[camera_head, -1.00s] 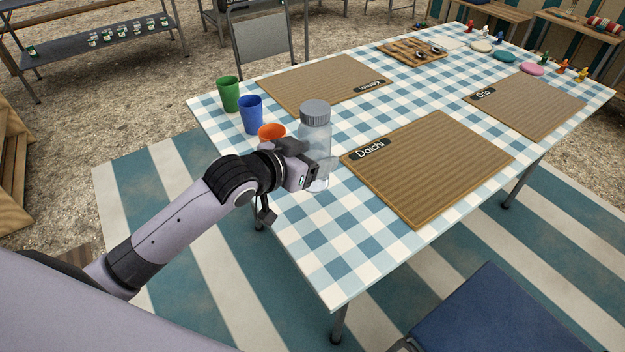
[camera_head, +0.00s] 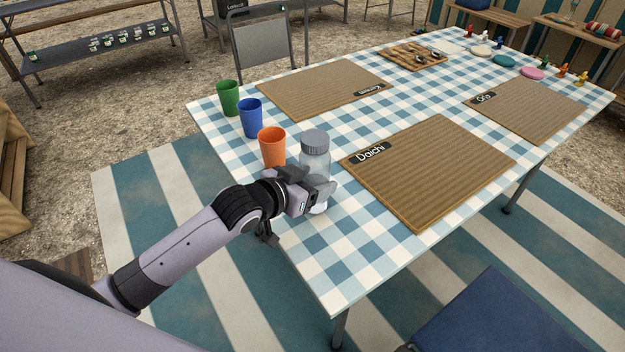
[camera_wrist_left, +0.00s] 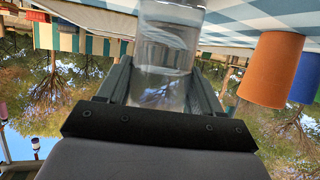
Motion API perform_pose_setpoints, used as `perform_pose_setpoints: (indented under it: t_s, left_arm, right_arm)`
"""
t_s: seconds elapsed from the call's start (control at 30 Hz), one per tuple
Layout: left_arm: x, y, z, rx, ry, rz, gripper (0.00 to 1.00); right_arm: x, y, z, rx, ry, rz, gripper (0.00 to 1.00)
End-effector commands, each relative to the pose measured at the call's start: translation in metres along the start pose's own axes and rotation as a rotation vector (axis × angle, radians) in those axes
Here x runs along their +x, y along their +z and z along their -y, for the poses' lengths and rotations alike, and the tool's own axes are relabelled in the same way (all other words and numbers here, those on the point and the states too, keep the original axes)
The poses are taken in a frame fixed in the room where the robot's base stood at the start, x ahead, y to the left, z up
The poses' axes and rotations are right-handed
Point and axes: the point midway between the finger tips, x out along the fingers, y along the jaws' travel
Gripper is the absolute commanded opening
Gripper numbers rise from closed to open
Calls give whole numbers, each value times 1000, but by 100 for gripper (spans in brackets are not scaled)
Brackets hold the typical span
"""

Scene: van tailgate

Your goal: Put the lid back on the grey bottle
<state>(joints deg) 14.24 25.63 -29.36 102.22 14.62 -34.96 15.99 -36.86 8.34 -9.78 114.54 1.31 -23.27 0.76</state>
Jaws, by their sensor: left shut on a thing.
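The clear bottle (camera_head: 315,163) is upright near the table's left front edge, with a grey ribbed lid (camera_head: 315,138) on its top. My left gripper (camera_head: 318,188) is shut on the lower part of the bottle and hides some of it. I cannot tell whether the base of the bottle touches the table. In the left wrist view the bottle (camera_wrist_left: 168,50) stands between my two fingers, and its lid is out of that picture. No other lid or bottle shows. My right gripper is not in view.
An orange cup (camera_head: 272,147) stands close behind the bottle, with a blue cup (camera_head: 250,118) and a green cup (camera_head: 228,98) beyond. The Daichi placemat (camera_head: 430,170) lies to the right. The checked tablecloth (camera_head: 350,245) is clear in front.

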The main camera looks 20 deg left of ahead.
Motion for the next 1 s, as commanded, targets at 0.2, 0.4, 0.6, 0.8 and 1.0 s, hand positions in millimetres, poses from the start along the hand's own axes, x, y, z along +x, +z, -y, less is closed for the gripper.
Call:
perform_pose_setpoints:
  t_s: [0.2, 0.4, 0.6, 0.8, 1.0]
  left_arm:
    - [1, 2, 0, -1, 0, -2, 0]
    - [1, 3, 0, -1, 0, 1, 91]
    - [1, 1, 0, -1, 0, 0, 91]
    - [-14, 0, 0, -1, 0, 1, 91]
    - [-48, 0, 0, 0, 0, 2, 91]
  right_arm:
    - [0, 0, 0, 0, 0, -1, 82]
    - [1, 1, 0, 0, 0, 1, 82]
    - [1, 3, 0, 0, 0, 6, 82]
    - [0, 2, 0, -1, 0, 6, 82]
    - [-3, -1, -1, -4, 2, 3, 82]
